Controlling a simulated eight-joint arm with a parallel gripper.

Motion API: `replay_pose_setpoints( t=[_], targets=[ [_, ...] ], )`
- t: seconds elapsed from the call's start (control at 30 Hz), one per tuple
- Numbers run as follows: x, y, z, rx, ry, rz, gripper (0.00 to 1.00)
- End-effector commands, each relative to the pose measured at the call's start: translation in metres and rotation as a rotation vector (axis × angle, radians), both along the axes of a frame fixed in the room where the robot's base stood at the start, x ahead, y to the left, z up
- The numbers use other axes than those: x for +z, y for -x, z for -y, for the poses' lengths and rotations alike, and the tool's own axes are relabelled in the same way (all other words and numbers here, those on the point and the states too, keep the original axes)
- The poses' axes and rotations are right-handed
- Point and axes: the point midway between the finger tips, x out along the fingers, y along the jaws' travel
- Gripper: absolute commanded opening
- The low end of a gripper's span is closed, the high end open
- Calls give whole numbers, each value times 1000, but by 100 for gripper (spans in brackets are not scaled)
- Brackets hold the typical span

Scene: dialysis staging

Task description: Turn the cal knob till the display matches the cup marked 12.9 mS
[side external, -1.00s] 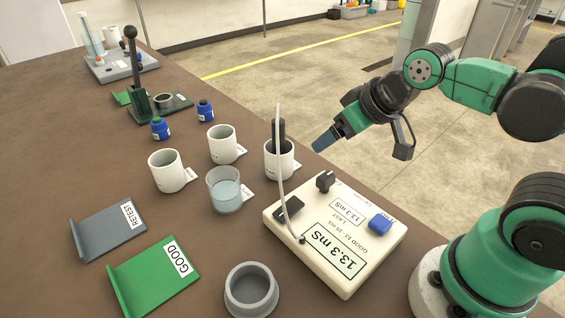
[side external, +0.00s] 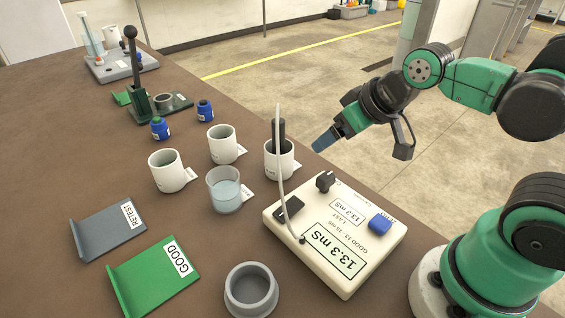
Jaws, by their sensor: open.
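The cream meter box (side external: 345,278) lies on the table's right side. Its large display (side external: 332,251) reads 13.3 mS, and a smaller panel (side external: 348,211) also reads 13.3 mS. A black knob (side external: 325,181) stands at the box's far corner; a blue button (side external: 380,224) is on its right. A white cup (side external: 279,163) holds a dark probe (side external: 279,136). Two more white cups (side external: 168,172) (side external: 222,144) and a clear cup of liquid (side external: 225,192) have tags too small to read. My gripper (side external: 324,141) is open and empty, above and beyond the knob, apart from it.
A grey RETEST tray (side external: 105,235) and a green GOOD tray (side external: 150,282) lie at the left front. A grey round holder (side external: 251,290) stands at the front. Two blue bottles (side external: 160,128) (side external: 205,110) and a green lever stand (side external: 133,75) are farther back. The pale probe cable (side external: 279,190) arches beside the knob.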

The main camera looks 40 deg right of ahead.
Motion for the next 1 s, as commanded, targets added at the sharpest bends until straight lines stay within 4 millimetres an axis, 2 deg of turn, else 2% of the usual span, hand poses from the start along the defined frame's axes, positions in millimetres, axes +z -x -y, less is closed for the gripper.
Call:
replay_pose_setpoints(
  t=[0.77, 0.87, 1.0],
  targets=[
    [0, 0, 0, 0, 0, -2, 76],
    [-1, -1, 0, 1, -1, -42, 76],
    [-6, -4, -2, 2, -2, -199, 76]
  ],
)
